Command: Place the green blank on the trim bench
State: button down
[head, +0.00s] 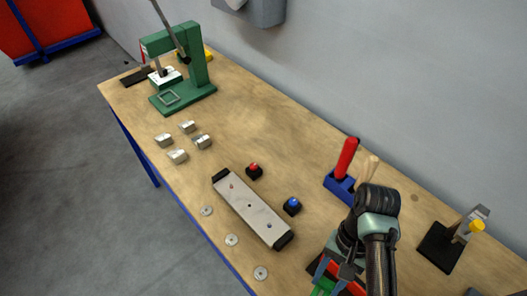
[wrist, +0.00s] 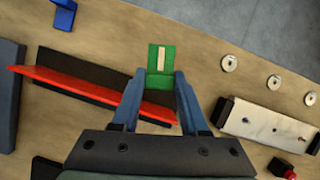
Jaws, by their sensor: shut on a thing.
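The green blank (wrist: 161,56) is gripped between my two blue fingertips in the wrist view. It has a pale strip on its face. In the head view only a bit of the green blank (head: 321,288) shows at the bottom edge. My gripper (wrist: 160,78) is shut on it, over the wooden bench top (wrist: 205,40). In the head view my gripper (head: 329,279) is at the bottom, partly hidden by my arm. I cannot tell how high the blank is above the wood. No label shows which surface is the trim bench.
A long red bar (wrist: 85,88) on a dark base lies left of my gripper in the wrist view. A pale plate with black ends (head: 250,208), red and blue buttons, several washers and metal blocks, a green press (head: 195,75) and a blue tool holder (head: 339,186) stand on the bench.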

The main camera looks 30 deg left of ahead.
aim_at(305, 194)
jog(key=i+u, duration=0.1)
jog(key=u, duration=0.3)
jog(key=i+u, duration=0.1)
jog(key=u, duration=0.3)
jog(key=i+u, duration=0.1)
jog(key=u, duration=0.35)
jog(key=i+l, duration=0.4)
jog(key=i, duration=0.2)
